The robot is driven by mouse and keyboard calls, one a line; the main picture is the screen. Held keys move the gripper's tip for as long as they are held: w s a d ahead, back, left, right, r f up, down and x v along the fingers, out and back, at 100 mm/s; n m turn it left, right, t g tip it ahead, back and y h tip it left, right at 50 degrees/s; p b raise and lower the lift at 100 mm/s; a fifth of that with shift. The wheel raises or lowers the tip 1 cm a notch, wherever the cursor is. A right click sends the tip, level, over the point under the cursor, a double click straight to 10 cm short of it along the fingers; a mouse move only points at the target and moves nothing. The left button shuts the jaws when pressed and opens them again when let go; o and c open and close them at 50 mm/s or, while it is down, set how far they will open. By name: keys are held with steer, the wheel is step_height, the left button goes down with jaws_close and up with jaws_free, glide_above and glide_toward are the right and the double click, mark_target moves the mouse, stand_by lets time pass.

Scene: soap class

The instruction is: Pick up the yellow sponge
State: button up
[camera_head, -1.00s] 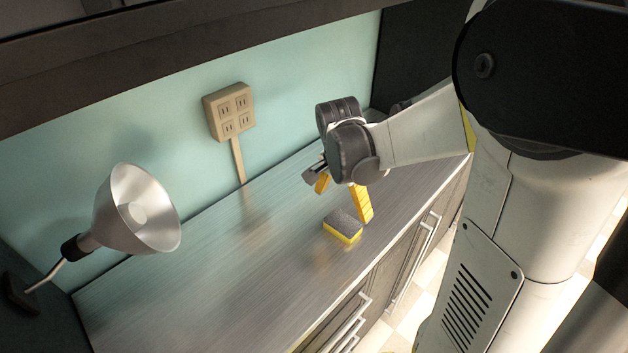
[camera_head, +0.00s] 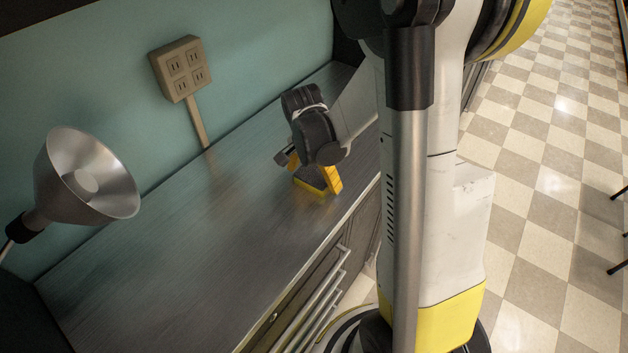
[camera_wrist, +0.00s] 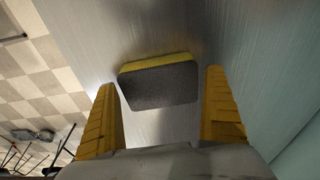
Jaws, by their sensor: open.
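The yellow sponge (camera_head: 311,187) lies flat on the metal counter, with a dark grey scouring layer on top. In the wrist view the sponge (camera_wrist: 158,86) sits ahead of and between the two fingers, its grey face towards the camera and a yellow edge at its far side. My gripper (camera_head: 314,171) is just over the sponge in the head view, its yellow fingers apart on either side of it. It also shows open in the wrist view (camera_wrist: 160,95). Gaps show between the sponge and both fingers there. The gripper and wrist partly hide the sponge in the head view.
The counter (camera_head: 185,240) is clear to the left of the sponge. A metal lamp (camera_head: 90,180) is at the left, and a beige outlet box (camera_head: 177,68) is on the teal wall behind. Drawer handles (camera_head: 325,300) line the counter front. A checkered floor (camera_head: 550,170) lies to the right.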

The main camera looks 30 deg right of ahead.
mark_target(315, 174)
steer(key=c, duration=0.8)
steer(key=shift+c, duration=0.2)
steer(key=shift+r, duration=0.1)
steer(key=shift+r, duration=0.2)
step_height(315, 174, up, 4)
steer(key=shift+f+p, duration=0.1)
steer(key=shift+p, duration=0.9)
steer(key=s+d+r+p, duration=0.3)
steer(key=s+r, duration=0.3)
steer(key=s, duration=0.5)
steer(key=shift+d+r, duration=0.35)
steer(key=shift+d, duration=0.1)
